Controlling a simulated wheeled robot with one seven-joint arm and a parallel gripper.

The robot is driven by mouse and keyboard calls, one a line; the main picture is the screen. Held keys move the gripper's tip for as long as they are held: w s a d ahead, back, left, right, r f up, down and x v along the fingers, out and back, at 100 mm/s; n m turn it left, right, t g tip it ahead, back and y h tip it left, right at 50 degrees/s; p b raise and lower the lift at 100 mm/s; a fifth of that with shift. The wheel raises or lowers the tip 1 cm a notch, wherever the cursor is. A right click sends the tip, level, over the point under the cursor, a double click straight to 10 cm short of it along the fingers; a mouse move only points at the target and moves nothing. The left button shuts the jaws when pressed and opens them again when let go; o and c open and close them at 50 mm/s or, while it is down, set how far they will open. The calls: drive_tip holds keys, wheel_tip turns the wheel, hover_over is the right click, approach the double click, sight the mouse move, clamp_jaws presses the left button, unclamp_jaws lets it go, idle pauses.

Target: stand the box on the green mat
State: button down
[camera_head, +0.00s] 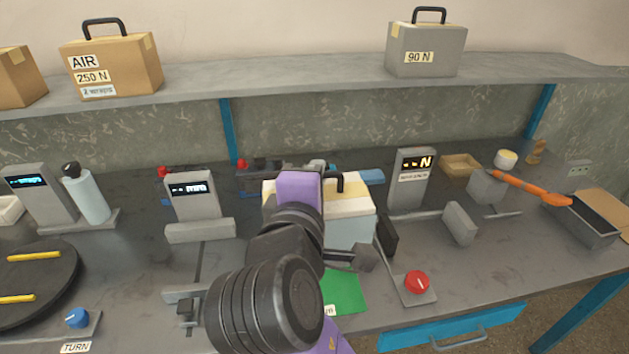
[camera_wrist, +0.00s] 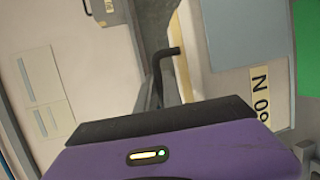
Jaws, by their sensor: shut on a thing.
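The box (camera_head: 350,232) is pale blue-grey with a cream and yellow top and a black handle (camera_head: 340,183). It looks roughly upright in the head view, behind my arm. The wrist view shows its pale side (camera_wrist: 240,35), a label ending in N and the black handle (camera_wrist: 165,60). My gripper (camera_head: 298,188), with its purple housing, is at the box's top and shut on it. The green mat (camera_head: 345,293) shows in front of the box, partly covered by my arm, and at the wrist view's right edge (camera_wrist: 308,45). I cannot tell whether the box touches anything below.
A red button (camera_head: 416,283) stands right of the mat. A display post (camera_head: 413,180) stands behind, to the right; another (camera_head: 193,195) is left. A grey case (camera_head: 425,48) and a brown case (camera_head: 112,65) are on the shelf. A round black turntable (camera_head: 40,290) lies far left.

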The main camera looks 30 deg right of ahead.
wheel_tip(320, 180, down, 17)
drive_tip(key=b, duration=0.2)
idle(0.5)
drive_tip(key=c, duration=1.5)
unclamp_jaws()
drive_tip(key=shift+f, duration=0.2)
drive_tip(key=shift+r, duration=0.1)
drive_tip(key=v, duration=1.2)
